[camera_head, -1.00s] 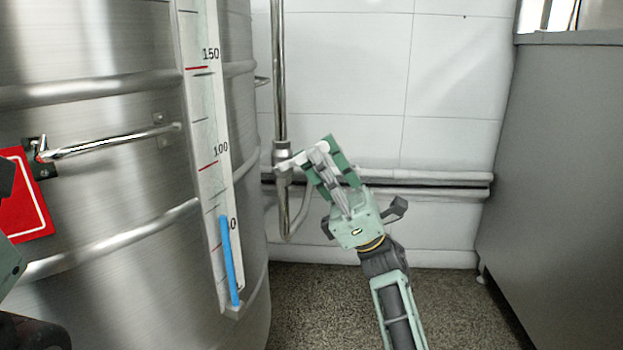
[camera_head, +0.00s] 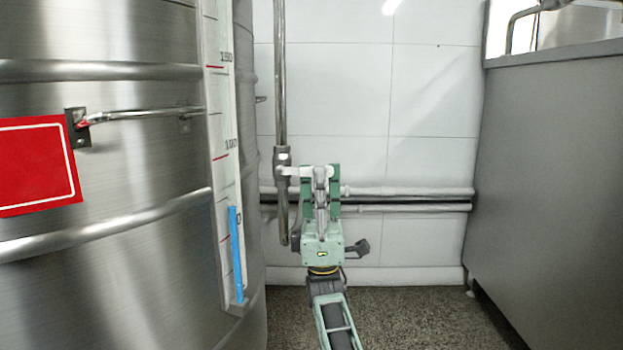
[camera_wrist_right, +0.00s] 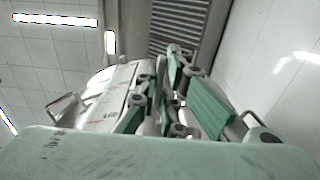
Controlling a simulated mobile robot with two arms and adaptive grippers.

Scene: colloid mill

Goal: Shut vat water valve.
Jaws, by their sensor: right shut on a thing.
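The vat (camera_head: 110,190) is a large shiny steel tank filling the left of the head view. The vat water valve (camera_head: 283,158) sits on the upright metal pipe (camera_head: 279,75) beside the vat. Its pale handle (camera_head: 302,171) sticks out sideways to the right of the pipe. My right gripper (camera_head: 321,172) is upright, with its green fingers shut on the handle, whose outer end is partly hidden between them. In the right wrist view, the fingers (camera_wrist_right: 170,95) are close together and the handle is hard to make out. My left gripper is not in view.
A level scale (camera_head: 222,140) with a blue column (camera_head: 236,255) is on the vat. A red sign (camera_head: 38,165) hangs at the left. Horizontal pipes (camera_head: 410,200) run along the tiled wall behind my gripper. A grey cabinet (camera_head: 550,170) stands at the right, with open floor between.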

